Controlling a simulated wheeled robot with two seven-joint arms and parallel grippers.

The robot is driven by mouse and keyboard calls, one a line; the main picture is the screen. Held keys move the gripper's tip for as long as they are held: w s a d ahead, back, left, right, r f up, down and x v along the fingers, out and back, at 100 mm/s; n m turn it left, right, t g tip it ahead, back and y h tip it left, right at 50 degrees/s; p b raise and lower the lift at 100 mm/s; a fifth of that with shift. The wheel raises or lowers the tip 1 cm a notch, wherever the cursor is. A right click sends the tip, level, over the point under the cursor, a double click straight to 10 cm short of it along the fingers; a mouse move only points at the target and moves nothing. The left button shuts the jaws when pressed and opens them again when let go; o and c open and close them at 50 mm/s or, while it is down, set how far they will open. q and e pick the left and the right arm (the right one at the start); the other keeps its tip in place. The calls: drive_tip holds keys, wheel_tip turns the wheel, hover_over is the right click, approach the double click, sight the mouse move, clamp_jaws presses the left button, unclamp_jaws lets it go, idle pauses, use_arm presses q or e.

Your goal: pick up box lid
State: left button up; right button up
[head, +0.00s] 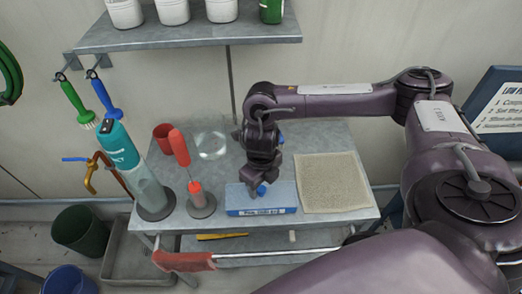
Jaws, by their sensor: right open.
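A shallow blue box (236,200) with a pale blue top and a dark blue labelled front edge lies near the front edge of the grey metal table (325,224). I cannot tell the lid apart from the box in this view. My right gripper (259,190) is open and points down over the right half of the pale top. Its fingertips are at or just above the surface; contact cannot be told. The gripper hides part of the top. My left gripper does not show.
A beige mat (333,183) lies right of the box. To the left stand a red-handled tool in a round base (201,205), a teal-topped bottle (150,190), a red cup (163,137) and a clear glass bowl (211,145). A shelf (190,36) with white containers hangs above.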

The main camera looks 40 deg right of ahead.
drive_tip(key=shift+f, duration=1.35)
drive_tip(key=shift+w, duration=0.1)
drive_tip(key=c, duration=1.1)
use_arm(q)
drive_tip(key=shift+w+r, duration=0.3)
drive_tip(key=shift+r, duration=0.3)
use_arm(e)
drive_tip(key=shift+o, duration=0.2)
drive_tip(key=shift+r, duration=0.2)
